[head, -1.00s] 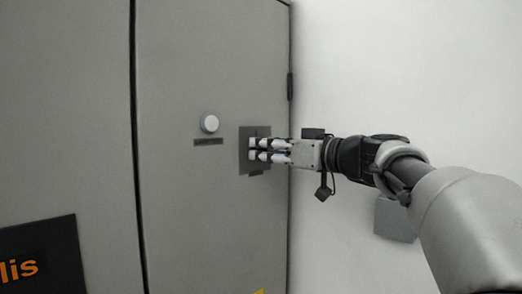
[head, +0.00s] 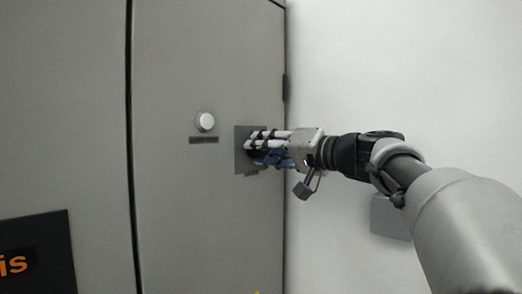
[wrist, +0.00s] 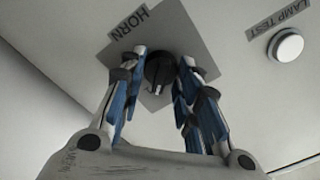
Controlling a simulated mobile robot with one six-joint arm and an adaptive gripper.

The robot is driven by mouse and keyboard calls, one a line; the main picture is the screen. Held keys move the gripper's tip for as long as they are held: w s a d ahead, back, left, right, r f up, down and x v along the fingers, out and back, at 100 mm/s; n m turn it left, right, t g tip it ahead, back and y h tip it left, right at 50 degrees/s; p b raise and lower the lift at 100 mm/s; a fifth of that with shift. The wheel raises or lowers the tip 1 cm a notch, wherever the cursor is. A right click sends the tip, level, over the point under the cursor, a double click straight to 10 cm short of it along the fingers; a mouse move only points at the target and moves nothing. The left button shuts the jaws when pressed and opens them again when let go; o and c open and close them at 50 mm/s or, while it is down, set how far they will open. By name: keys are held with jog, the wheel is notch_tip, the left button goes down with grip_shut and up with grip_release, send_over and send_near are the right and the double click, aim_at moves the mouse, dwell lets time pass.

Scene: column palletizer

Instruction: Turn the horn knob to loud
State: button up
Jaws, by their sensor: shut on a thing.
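The horn knob (wrist: 158,71) is a round black knob with a pale mark on its lower side in the wrist view. It sits on a square grey plate (wrist: 196,46) labelled HORN (wrist: 129,22). My gripper (wrist: 163,64) has one finger on each side of the knob and is shut on it. In the head view my gripper (head: 257,146) reaches the plate (head: 240,164) from the right, and its fingers hide the knob. The loud marking cannot be read.
A white round button (head: 205,121) with a small label stands left of the plate; in the wrist view the button (wrist: 286,46) is labelled LAMP TEST. The cabinet door (head: 190,220) ends just right of the plate. A grey box (head: 390,216) is on the pale wall.

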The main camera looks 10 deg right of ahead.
jog(key=shift+f+m+p, duration=0.2)
jog(key=shift+m+p, duration=1.9)
jog(key=shift+m, duration=4.8)
jog(key=o, duration=1.1)
jog(key=shift+c, duration=0.2)
